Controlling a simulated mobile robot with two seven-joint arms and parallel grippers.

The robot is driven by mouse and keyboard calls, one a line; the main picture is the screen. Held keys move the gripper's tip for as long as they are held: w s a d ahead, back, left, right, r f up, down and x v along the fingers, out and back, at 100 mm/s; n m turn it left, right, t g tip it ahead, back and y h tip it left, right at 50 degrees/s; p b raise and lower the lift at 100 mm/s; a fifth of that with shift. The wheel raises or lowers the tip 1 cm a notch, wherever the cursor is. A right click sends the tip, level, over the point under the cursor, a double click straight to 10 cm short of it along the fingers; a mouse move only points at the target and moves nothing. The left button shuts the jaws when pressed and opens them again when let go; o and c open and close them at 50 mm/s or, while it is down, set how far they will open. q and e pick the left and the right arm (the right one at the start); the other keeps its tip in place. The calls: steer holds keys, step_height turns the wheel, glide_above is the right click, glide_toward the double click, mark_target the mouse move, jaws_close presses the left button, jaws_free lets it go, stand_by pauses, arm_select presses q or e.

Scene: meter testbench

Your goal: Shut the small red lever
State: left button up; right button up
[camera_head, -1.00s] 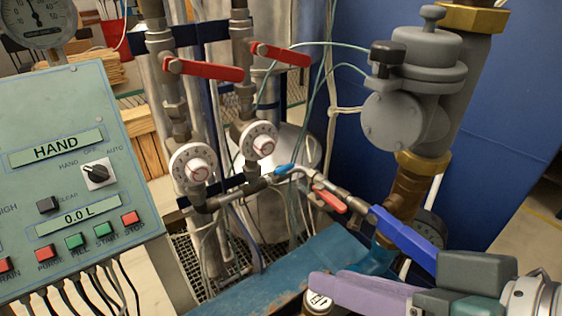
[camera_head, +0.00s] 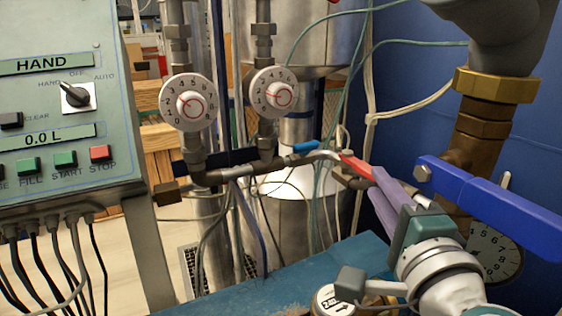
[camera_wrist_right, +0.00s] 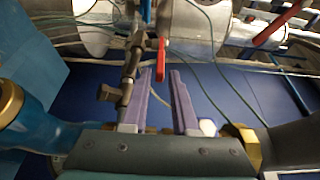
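The small red lever (camera_head: 356,166) sits on the thin pipe at the middle of the head view, pointing down and right. It also shows in the right wrist view (camera_wrist_right: 161,58), just beyond and between the fingertips. My right gripper (camera_head: 385,198) has purple fingers and comes in from the lower right, its tips close to the lever's free end. In the right wrist view the fingers (camera_wrist_right: 161,82) stand apart with an empty gap. Whether a finger touches the lever I cannot tell. My left gripper is not in view.
A large blue lever (camera_head: 490,205) and a thick pipe with a brass collar (camera_head: 495,85) stand close at the right. A small blue handle (camera_head: 305,147) is left of the red lever. Two white dials (camera_head: 188,103) and the control panel (camera_head: 65,120) are further left.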

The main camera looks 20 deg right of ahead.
mark_target(369, 168)
steer(key=x, duration=0.5)
steer(key=shift+w+d, duration=0.1)
steer(key=shift+w, duration=0.1)
jaws_close()
stand_by(1.2)
